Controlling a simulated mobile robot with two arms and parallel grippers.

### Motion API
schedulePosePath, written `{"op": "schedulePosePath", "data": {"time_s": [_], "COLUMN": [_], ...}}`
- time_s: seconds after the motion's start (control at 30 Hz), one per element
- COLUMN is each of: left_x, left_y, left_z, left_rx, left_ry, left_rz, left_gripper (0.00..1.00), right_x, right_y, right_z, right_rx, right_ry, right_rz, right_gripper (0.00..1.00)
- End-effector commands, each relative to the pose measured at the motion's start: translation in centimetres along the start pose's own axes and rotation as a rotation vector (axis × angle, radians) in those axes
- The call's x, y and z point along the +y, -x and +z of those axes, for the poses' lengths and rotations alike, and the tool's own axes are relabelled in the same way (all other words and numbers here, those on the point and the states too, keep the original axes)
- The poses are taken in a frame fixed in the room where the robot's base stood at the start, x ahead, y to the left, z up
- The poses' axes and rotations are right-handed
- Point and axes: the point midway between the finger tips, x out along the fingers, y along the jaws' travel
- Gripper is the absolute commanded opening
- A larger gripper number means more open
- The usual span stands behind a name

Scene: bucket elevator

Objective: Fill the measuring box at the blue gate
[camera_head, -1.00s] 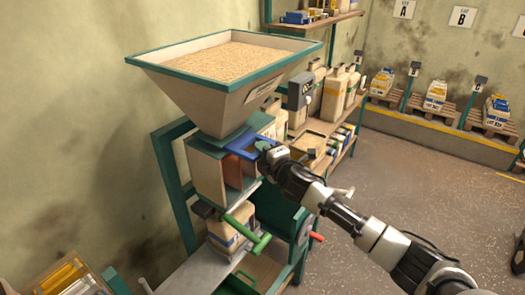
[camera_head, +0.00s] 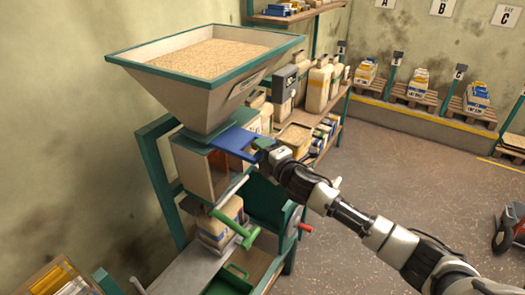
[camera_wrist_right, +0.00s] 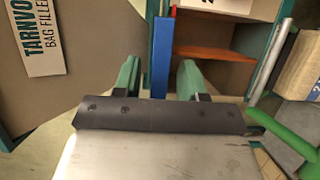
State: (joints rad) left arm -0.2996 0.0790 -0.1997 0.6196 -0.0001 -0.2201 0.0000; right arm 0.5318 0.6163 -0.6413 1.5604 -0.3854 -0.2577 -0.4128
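The blue gate (camera_head: 232,139) is a flat plate sticking out to the right below the grain-filled hopper (camera_head: 190,95). My right gripper (camera_head: 265,147) is at its outer end. The measuring box (camera_head: 192,170) sits under the gate, with a reddish-brown front window. My left gripper is out of view.
A green handle (camera_head: 232,228) and a sack (camera_head: 215,232) are below the box. A crank with a red grip (camera_head: 304,228) is at the right. Shelves with containers (camera_head: 318,85) stand behind.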

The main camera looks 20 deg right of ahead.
Motion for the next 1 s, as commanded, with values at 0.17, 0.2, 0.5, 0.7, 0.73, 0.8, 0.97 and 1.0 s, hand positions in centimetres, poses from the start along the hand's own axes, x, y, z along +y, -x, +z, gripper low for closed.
{"op": "schedulePosePath", "data": {"time_s": [0.17, 0.2, 0.5, 0.7, 0.73, 0.8, 0.97, 1.0], "left_x": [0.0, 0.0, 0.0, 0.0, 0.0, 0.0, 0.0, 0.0], "left_y": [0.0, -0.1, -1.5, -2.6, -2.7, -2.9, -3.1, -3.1], "left_z": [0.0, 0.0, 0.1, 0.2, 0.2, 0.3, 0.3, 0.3], "left_rx": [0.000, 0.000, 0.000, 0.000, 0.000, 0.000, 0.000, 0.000], "left_ry": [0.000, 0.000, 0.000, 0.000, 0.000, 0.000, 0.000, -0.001], "left_rz": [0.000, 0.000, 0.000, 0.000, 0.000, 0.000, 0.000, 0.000], "left_gripper": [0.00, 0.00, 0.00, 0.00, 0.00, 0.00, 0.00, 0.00], "right_x": [0.0, 0.0, -0.4, -0.4, -0.3, -0.3, -0.1, -0.1], "right_y": [0.0, 0.2, 4.6, 8.4, 8.9, 9.7, 10.7, 10.8], "right_z": [0.0, 0.0, 0.1, 0.0, 0.0, 0.0, 0.0, 0.0], "right_rx": [0.001, 0.000, 0.001, 0.002, 0.001, 0.000, 0.000, 0.001], "right_ry": [0.000, 0.000, 0.001, 0.003, 0.002, 0.001, 0.000, 0.000], "right_rz": [0.001, 0.001, -0.002, -0.002, -0.001, -0.001, -0.001, 0.000], "right_gripper": [0.41, 0.41, 0.41, 0.41, 0.41, 0.41, 0.41, 0.41]}}
